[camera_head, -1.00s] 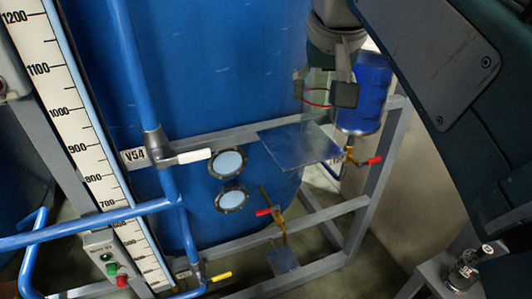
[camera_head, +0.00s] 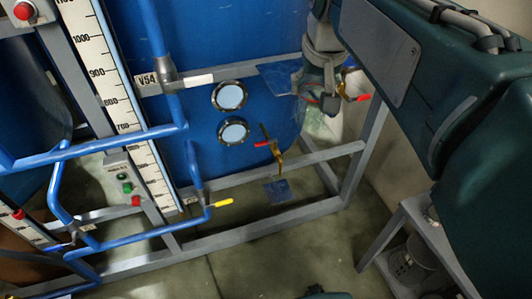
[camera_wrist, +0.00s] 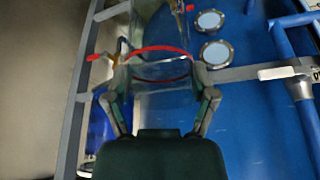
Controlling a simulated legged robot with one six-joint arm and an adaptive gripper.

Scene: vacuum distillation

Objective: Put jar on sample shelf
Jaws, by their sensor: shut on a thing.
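My gripper (camera_wrist: 160,88) is shut on a clear glass jar (camera_wrist: 158,72) with a red ring at its rim. In the head view my gripper (camera_head: 324,104) hangs at the right of the blue tank, pointing down. The jar (camera_head: 313,122) is faint there, below the fingers and partly hidden. A grey stand (camera_head: 408,212) at the lower right may be the sample shelf; I cannot tell for sure. My arm covers part of its top.
A small plate (camera_head: 276,76) is close left of my gripper, and a lower plate (camera_head: 278,190) sits under a red-handled valve (camera_head: 266,144). Grey frame bars (camera_head: 300,158) and blue pipes (camera_head: 100,144) front the tank. Open floor (camera_head: 290,250) lies below.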

